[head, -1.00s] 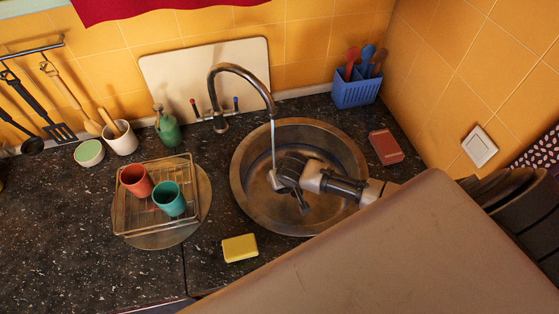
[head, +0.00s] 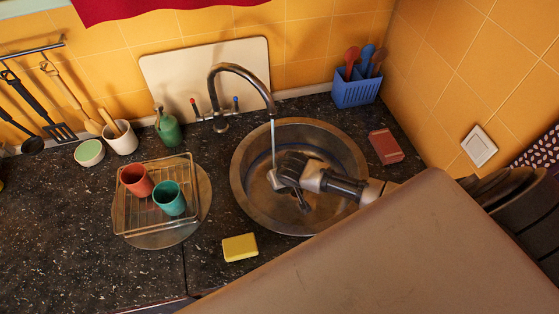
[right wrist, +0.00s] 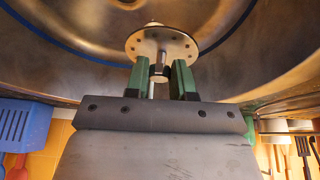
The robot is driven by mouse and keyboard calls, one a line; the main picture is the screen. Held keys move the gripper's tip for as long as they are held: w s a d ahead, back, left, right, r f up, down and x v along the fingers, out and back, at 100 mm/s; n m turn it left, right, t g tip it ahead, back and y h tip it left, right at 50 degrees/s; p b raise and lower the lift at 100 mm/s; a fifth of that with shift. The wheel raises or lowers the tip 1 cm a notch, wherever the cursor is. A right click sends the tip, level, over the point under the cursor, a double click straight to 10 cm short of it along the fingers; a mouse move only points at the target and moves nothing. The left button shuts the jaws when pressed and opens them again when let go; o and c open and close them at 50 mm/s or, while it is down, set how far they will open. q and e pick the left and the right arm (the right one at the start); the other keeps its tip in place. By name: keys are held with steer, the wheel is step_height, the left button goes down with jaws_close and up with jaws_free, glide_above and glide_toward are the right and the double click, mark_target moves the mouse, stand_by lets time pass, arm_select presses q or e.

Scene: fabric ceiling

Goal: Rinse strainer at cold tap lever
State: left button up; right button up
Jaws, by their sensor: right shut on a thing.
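The strainer (right wrist: 161,45), a round metal disc with small holes and a central stem, shows in the right wrist view. My right gripper (right wrist: 159,80) is shut on its stem, between green fingertips. In the head view my right gripper (head: 284,179) is low over the sink basin (head: 330,148). The strainer is too small there to make out clearly. A thin stream of water (head: 273,145) runs from the curved tap (head: 240,68) down to the gripper's tip. The blue cold tap lever (head: 236,103) stands right of the red lever (head: 194,106). My left gripper is not in view.
A wire rack (head: 125,220) with a red cup (head: 136,181) and a teal cup (head: 169,198) stands left of the sink. A yellow sponge (head: 240,248) lies at the front. A green bottle (head: 168,130), blue utensil holder (head: 356,92) and reddish block (head: 386,146) surround the sink.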

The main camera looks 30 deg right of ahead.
mark_target(285, 192)
steer(key=r+p, duration=0.1)
steer(key=s+p, duration=0.1)
steer(key=shift+s+a+r+p, duration=0.25)
steer(key=shift+a+r+p, duration=0.05)
steer(key=shift+r+p, duration=0.1)
steer(key=shift+s+a, duration=0.15)
steer(key=shift+s, duration=0.2)
steer(key=shift+s+a+r, duration=0.25)
steer(key=shift+s+r, duration=0.3)
steer(key=shift+s, duration=0.05)
steer(key=shift+s+a+r, duration=0.25)
steer(key=shift+s+r, duration=0.3)
steer(key=shift+s, duration=0.05)
